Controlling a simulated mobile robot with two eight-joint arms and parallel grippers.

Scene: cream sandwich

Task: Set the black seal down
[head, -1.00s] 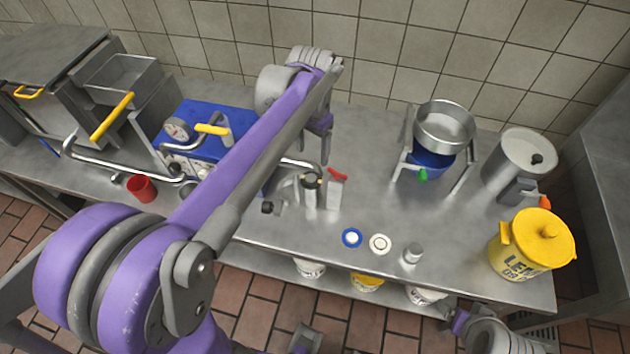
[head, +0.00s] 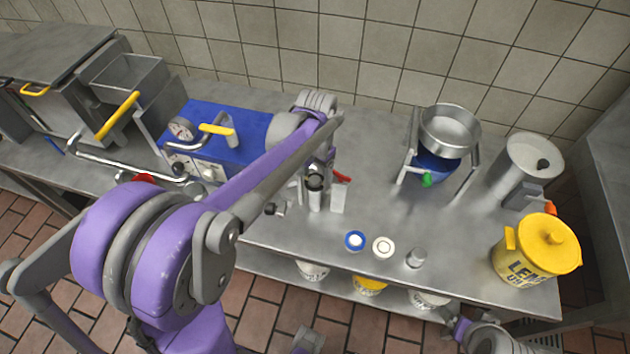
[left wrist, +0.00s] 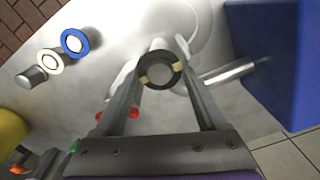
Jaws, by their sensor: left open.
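The black seal (left wrist: 147,79) is a dark ring in the left wrist view, at the top end of an upright metal cylinder (head: 315,200). It looks level, and I cannot tell how firmly it sits there. My left gripper (left wrist: 160,73) is open, its two tan-tipped fingers at opposite sides of the ring. I cannot tell whether the tips touch it. In the head view the same gripper (head: 317,168) is over the cylinder, partly hiding its top. My right arm enters at the bottom right of the head view; its finger opening is not clear.
A metal block (head: 338,198) with a red lever stands right beside the cylinder. A blue ring (head: 355,241), a white ring (head: 383,247) and a small metal cylinder (head: 416,258) lie near the counter's front edge. A blue machine (head: 215,135) stands left, a yellow pot (head: 540,250) right.

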